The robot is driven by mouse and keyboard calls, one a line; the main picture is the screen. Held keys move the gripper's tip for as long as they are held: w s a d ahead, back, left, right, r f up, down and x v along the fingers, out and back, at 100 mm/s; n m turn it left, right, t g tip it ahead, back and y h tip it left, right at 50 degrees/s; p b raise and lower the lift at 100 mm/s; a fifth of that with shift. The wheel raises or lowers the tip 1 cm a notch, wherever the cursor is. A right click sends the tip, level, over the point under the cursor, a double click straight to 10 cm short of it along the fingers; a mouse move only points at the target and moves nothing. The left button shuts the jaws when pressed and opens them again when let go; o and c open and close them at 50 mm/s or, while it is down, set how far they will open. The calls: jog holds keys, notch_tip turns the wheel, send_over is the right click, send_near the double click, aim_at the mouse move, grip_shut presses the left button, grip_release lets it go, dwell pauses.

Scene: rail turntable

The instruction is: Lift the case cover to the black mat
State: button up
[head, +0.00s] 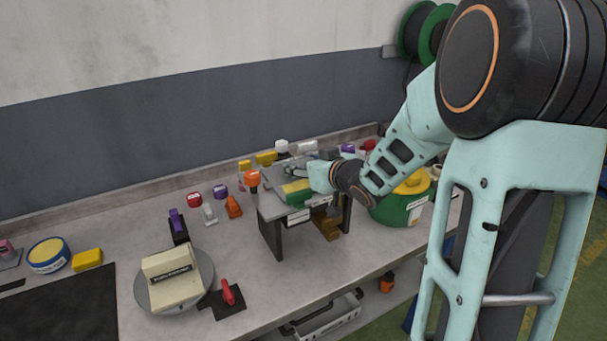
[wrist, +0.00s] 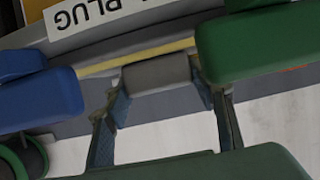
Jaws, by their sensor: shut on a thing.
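A cream case (head: 172,273) with a dark label strip sits on the round grey turntable (head: 207,268) at the lower left of the head view; I cannot make out a separate cover. The black mat (head: 60,305) lies flat and bare to its left. My gripper (head: 300,168) is away to the right, over the dark rack. In the wrist view, my gripper (wrist: 160,90) is shut on a small grey piece (wrist: 157,75) between its fingers. What that piece belongs to is unclear. The fingertips are small and partly hidden in the head view.
The dark rack (head: 272,238) stands mid-bench, with green blocks (wrist: 255,45), a blue block (wrist: 40,100) and a PLUG label (wrist: 90,15) close to my fingers. A green canister (head: 400,212) stands right of the rack.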

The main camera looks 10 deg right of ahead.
jog(key=shift+r, duration=0.1)
jog(key=c, duration=0.6)
jog(key=shift+r, duration=0.1)
notch_tip(320, 180, up, 2)
jog(key=shift+r+p, duration=0.1)
jog(key=shift+p, duration=0.95)
jog(key=s+d+r+p, duration=0.2)
jog(key=s+r, duration=0.1)
jog(key=s, duration=0.1)
jog(key=s+d+r+p, duration=0.1)
jog(key=s+r+p, duration=0.1)
jog(key=s+r, duration=0.2)
jog(key=s+d+r+p, duration=0.2)
jog(key=s+r, duration=0.1)
jog(key=s, duration=0.1)
jog(key=shift+s+d+r, duration=0.3)
jog(key=shift+s, duration=0.05)
